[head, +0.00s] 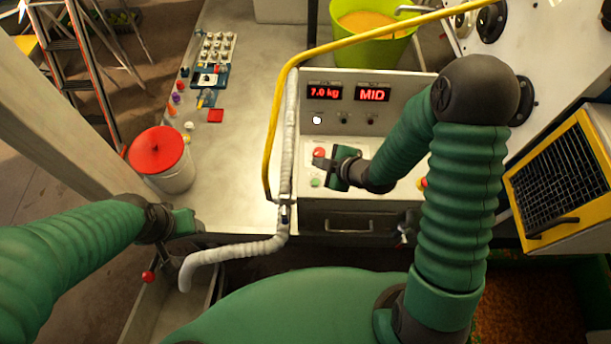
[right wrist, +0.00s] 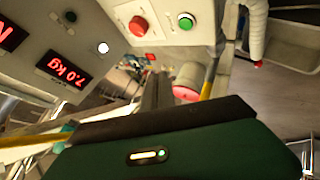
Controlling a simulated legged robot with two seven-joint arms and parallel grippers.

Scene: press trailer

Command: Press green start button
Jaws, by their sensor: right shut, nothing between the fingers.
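The green start button (head: 315,183) is a small round button on the sloped lower part of the grey control panel (head: 345,147). It also shows at the top of the right wrist view (right wrist: 186,22). A red button (head: 319,153) sits above it on the same panel, and beside it in the right wrist view (right wrist: 138,26). My right gripper (head: 318,163) is shut and empty, close to the panel between the two buttons in the head view. Whether it touches the panel cannot be told. My left gripper (head: 190,220) is at the table's front edge; its fingers are unclear.
Two red displays read "7.0 kg" (head: 324,93) and "MID" (head: 372,95). A yellow pipe (head: 268,150) and a grey hose (head: 290,130) run along the panel's left side. A red-lidded bucket (head: 160,160) stands left. The table (head: 235,165) has bare room in its middle.

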